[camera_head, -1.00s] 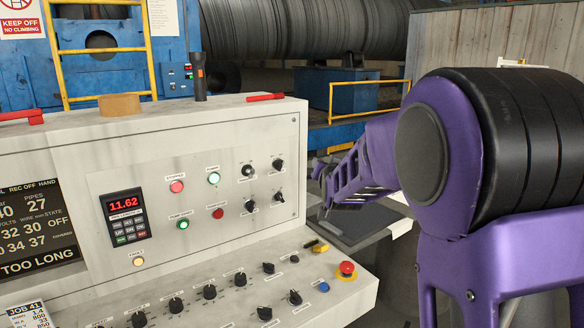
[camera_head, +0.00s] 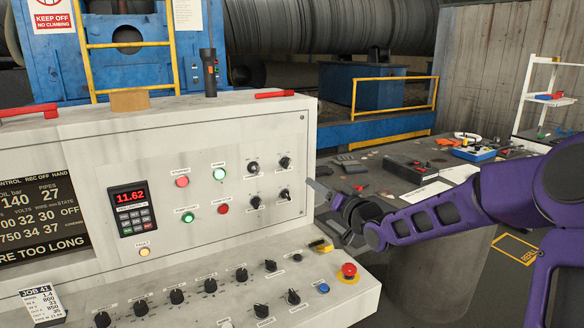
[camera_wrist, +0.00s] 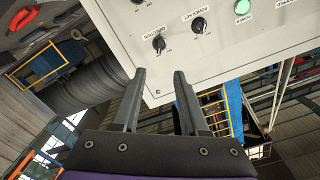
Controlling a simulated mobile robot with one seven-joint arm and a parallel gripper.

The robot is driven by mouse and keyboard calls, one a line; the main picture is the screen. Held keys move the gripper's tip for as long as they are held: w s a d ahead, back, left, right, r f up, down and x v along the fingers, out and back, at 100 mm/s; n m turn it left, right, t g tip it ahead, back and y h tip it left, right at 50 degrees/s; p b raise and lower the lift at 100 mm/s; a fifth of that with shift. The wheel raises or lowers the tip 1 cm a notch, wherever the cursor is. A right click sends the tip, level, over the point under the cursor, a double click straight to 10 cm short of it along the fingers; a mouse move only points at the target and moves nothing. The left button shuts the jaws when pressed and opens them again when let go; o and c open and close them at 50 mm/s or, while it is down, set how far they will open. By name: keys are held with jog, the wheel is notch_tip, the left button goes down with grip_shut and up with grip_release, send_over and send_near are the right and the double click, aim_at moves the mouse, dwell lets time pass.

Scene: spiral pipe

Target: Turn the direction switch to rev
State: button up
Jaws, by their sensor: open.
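The direction switch is a black rotary knob (camera_wrist: 159,43) on the pale panel, with an upside-down DIRECTION label beside it in the wrist view. In the head view it appears as the upper right knob (camera_head: 285,163) of a group. I cannot read its set position for sure. My gripper (camera_wrist: 160,74) is open and empty, its two fingers pointing at the panel with the switch just beyond the gap. In the head view my gripper (camera_head: 319,208) is at the panel's right edge, to the right of and below the switch, not touching it.
Another knob (camera_wrist: 198,25) sits close to the switch. A sloping desk (camera_head: 210,300) with several knobs and a red emergency button (camera_head: 348,271) lies below. A black torch (camera_head: 208,72) stands on top of the cabinet. A cluttered table (camera_head: 400,180) is behind my arm.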

aim_at(288, 165)
jog(key=p+x, duration=0.1)
jog(key=x, duration=1.4)
jog(key=shift+w+a, duration=0.25)
grip_shut()
